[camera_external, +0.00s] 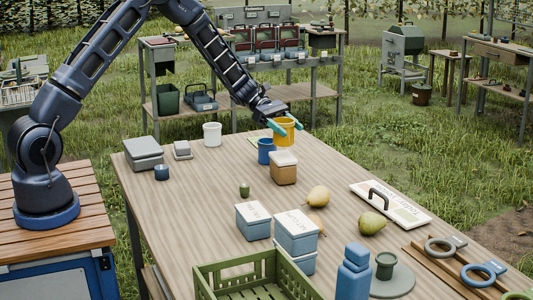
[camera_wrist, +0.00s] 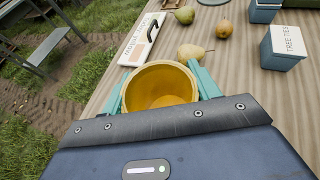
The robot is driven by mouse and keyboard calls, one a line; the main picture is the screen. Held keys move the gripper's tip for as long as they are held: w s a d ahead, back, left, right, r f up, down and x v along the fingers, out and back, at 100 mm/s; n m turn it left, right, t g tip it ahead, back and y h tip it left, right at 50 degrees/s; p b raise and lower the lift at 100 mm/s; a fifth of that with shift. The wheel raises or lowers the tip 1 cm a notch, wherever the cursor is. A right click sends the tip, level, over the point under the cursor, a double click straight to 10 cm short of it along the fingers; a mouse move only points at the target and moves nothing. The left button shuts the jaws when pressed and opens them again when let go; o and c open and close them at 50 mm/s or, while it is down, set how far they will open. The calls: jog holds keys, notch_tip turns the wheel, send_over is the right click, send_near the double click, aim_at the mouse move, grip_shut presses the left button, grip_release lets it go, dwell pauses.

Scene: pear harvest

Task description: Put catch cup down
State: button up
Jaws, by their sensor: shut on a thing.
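The catch cup is a yellow-orange cup (camera_external: 284,131) near the far edge of the wooden table. My gripper (camera_external: 286,125) has its teal fingers on either side of the cup and is shut on it. In the wrist view the cup (camera_wrist: 159,88) is upright with its open mouth showing, and it looks empty inside. The fingers (camera_wrist: 160,90) flank it left and right. Whether the cup's base touches the table is hidden.
A white cup (camera_external: 212,134) is farther left. Pears (camera_external: 318,196), a white board with a handle (camera_external: 390,204), lidded boxes (camera_external: 296,232) and a green crate (camera_external: 258,276) occupy the nearer table.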

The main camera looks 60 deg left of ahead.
aim_at(290, 141)
jog(key=shift+f, duration=1.9)
jog(key=shift+f, duration=0.1)
jog(key=o, duration=0.9)
jog(key=shift+o, duration=0.2)
